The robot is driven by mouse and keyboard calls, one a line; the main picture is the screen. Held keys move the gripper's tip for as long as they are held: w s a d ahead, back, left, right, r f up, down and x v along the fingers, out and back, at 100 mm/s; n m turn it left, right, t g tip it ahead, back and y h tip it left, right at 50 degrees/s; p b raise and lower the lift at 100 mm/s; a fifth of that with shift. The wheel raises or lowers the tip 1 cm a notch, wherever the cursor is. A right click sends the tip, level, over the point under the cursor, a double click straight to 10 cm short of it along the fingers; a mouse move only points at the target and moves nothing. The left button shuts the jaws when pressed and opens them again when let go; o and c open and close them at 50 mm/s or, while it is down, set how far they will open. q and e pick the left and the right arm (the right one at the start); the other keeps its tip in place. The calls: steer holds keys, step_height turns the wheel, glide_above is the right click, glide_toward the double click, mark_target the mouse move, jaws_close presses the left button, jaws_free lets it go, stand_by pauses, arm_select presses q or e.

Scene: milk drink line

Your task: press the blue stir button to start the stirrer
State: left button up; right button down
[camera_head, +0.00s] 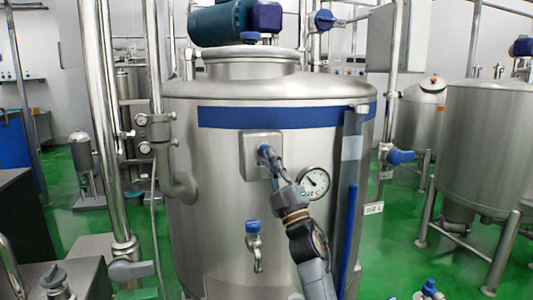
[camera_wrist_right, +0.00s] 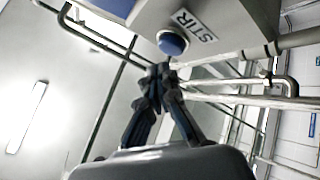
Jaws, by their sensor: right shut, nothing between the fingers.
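The blue stir button (camera_wrist_right: 172,43) sits on a grey box, beside a white label reading STIR (camera_wrist_right: 195,25), in the right wrist view. In the head view the square grey box (camera_head: 250,158) is on the front of the large steel tank (camera_head: 215,210), and my gripper covers most of the button. My right gripper (camera_head: 269,160) is shut and empty, its fingertips at the box face by the button. In the wrist view the closed fingertips (camera_wrist_right: 160,75) are just below the button; I cannot tell whether they touch it. My left gripper is not in view.
A round dial gauge (camera_head: 314,183) is right of the box, close to my right arm. A small tap with a blue handle (camera_head: 253,228) is below the box. A blue vertical strip (camera_head: 350,235) runs down the tank's right side. Steel pipes (camera_head: 107,130) stand at left.

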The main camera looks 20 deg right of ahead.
steer(key=shift+w, duration=0.1)
steer(key=shift+w+b, duration=0.3)
steer(key=shift+w, duration=0.05)
steer(key=shift+w+b, duration=0.4)
steer(key=shift+b, duration=0.05)
stand_by(0.5)
steer(key=shift+s+p, duration=0.65)
steer(key=shift+s, duration=0.25)
steer(key=s+p, duration=0.3)
steer(key=s, duration=0.3)
steer(key=shift+d, duration=0.15)
